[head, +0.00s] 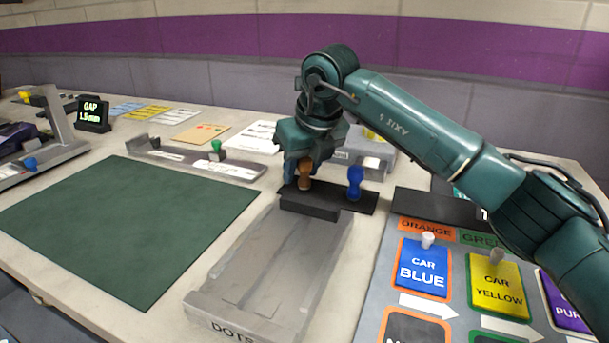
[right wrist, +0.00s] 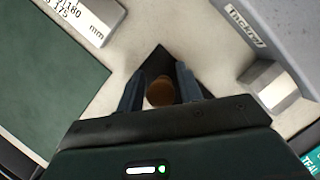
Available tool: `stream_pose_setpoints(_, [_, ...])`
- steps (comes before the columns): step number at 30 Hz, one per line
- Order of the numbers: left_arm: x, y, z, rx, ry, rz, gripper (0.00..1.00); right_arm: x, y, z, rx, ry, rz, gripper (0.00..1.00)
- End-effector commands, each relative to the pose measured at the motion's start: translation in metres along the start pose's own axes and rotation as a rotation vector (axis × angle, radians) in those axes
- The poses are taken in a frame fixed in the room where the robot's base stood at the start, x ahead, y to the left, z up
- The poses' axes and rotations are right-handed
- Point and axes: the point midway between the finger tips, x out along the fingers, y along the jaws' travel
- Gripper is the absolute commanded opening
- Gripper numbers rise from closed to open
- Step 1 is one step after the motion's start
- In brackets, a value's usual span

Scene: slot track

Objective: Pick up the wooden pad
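The wooden pad (head: 304,175) is a brown-handled stamp standing upright in a black holder (head: 310,205), left of a similar blue one (head: 355,182). My right gripper (head: 298,172) points down at the wooden pad, with its fingers low around the handle. In the right wrist view the round brown top of the wooden pad (right wrist: 160,92) lies between the two fingers (right wrist: 160,80), which stand apart and look open. The lower part of the pad is hidden there. My left gripper is not in view.
A grey tray marked DOTS (head: 265,275) lies in front of the holder. A dark green mat (head: 125,220) is at the left. A board of coloured car cards (head: 425,268) is at the right. A grey box (head: 365,150) stands behind the gripper.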

Motion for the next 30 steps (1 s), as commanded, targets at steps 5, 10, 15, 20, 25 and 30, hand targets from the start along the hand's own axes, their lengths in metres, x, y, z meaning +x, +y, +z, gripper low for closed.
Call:
stream_pose_setpoints(5, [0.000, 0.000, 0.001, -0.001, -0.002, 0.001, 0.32, 0.000, 0.000, 0.000, 0.000, 0.000, 0.000, 0.21])
stream_pose_setpoints(10, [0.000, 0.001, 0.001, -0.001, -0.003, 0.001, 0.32, 0.000, 0.000, 0.000, 0.000, 0.000, 0.000, 0.07])
stream_pose_setpoints(15, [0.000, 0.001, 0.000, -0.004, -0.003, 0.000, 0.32, -0.001, 0.000, 0.000, 0.000, -0.001, 0.000, 0.01])
stream_pose_setpoints(20, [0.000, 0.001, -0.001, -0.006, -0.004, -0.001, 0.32, -0.003, 0.000, 0.001, 0.000, -0.001, -0.001, 0.01])
stream_pose_setpoints(25, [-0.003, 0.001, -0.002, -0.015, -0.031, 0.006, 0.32, -0.026, 0.000, 0.011, -0.001, -0.003, -0.001, 0.01])
stream_pose_setpoints(30, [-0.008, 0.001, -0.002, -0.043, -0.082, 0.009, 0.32, -0.060, 0.000, 0.025, 0.000, -0.004, -0.002, 0.01])
